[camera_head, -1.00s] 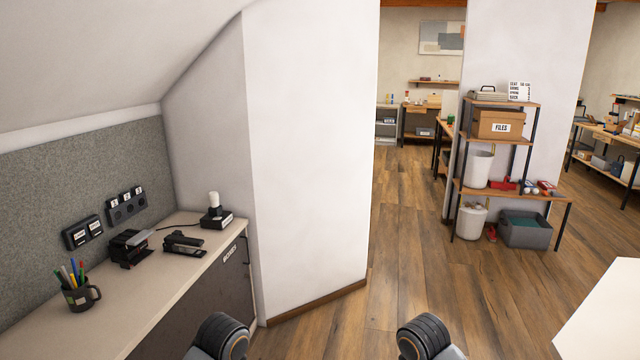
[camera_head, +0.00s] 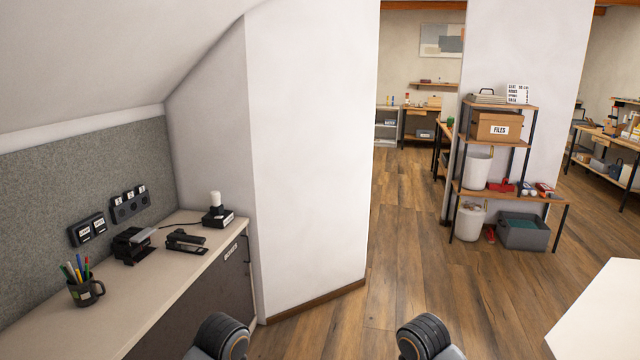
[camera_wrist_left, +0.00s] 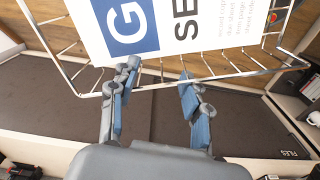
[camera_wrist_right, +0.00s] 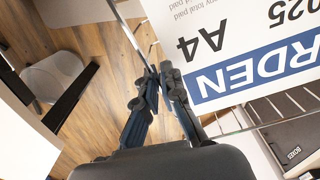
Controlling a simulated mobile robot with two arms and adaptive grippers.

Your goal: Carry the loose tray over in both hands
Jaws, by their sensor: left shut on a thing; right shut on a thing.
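The tray is a silver wire basket (camera_wrist_left: 245,76), seen close up in the left wrist view with printed paper (camera_wrist_left: 205,28) lying in it. Its wire side (camera_wrist_right: 268,108) also shows in the right wrist view, beside paper with a blue band. My left gripper (camera_wrist_left: 158,84) is shut on the wire rim at one end. My right gripper (camera_wrist_right: 160,80) is shut on the wire rim at another part, its fingers close together. The head view does not show the tray or the fingers, only parts of my arms at its bottom edge.
A desk with a pen mug (camera_head: 86,291) and stapler (camera_head: 187,241) stands at left. A white wall (camera_head: 308,160) juts out beside it. A shelf rack (camera_head: 500,147) stands ahead right, and a white surface (camera_head: 602,318) at lower right. Wood floor (camera_head: 405,260) is clear between.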

